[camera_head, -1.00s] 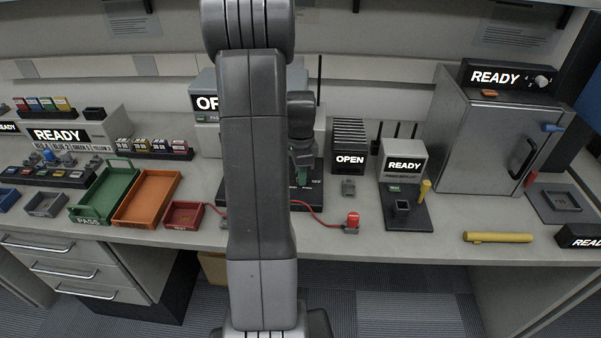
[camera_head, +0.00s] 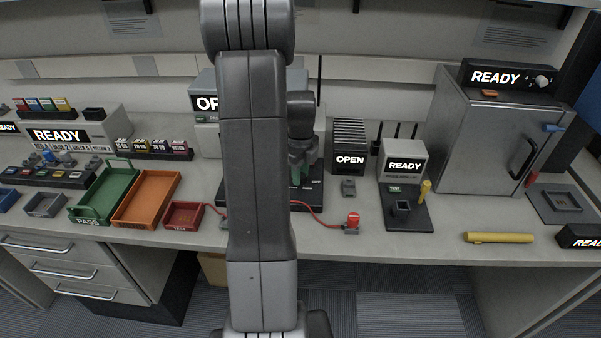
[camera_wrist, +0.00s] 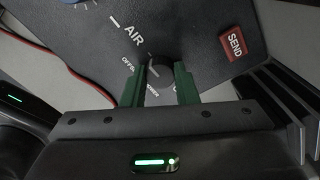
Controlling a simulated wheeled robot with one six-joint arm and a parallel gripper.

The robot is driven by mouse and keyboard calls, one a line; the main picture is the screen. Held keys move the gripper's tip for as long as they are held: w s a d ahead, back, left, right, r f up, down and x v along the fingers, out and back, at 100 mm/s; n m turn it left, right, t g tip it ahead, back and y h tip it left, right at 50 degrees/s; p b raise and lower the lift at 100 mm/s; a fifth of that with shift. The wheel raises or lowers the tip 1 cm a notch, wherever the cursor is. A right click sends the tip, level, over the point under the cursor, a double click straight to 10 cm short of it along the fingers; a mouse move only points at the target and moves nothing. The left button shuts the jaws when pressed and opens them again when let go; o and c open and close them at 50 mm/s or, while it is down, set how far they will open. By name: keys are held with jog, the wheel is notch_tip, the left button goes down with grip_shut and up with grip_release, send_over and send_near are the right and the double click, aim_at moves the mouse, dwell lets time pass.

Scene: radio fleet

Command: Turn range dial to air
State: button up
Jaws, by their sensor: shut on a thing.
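The range dial (camera_wrist: 160,70) is a dark round knob on a black panel (camera_wrist: 185,25) in the wrist view. The word AIR with a white tick stands up and to the left of the knob. Smaller lettering lies around the knob's lower side, partly covered. My gripper (camera_wrist: 160,82) has its two green fingers on either side of the knob and is shut on it. I cannot make out clearly where the knob's pointer stands. In the head view, my gripper (camera_head: 299,170) is over the panel, partly behind my arm, and the knob is hidden.
A red SEND button (camera_wrist: 235,42) is on the panel right of the dial. A red cable (camera_wrist: 35,48) runs at the left. In the head view, an OPEN rack (camera_head: 349,148) and a READY unit (camera_head: 404,160) stand to the right, with trays (camera_head: 146,199) to the left.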

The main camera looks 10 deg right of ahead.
jog(key=shift+m, duration=0.5)
jog(key=shift+w, duration=0.1)
jog(key=o, duration=1)
jog(key=shift+r, duration=0.15)
notch_tip(320, 180, up, 14)
jog(key=shift+f, duration=0.2)
jog(key=shift+f, duration=0.1)
notch_tip(320, 180, down, 14)
jog(key=shift+r, duration=0.1)
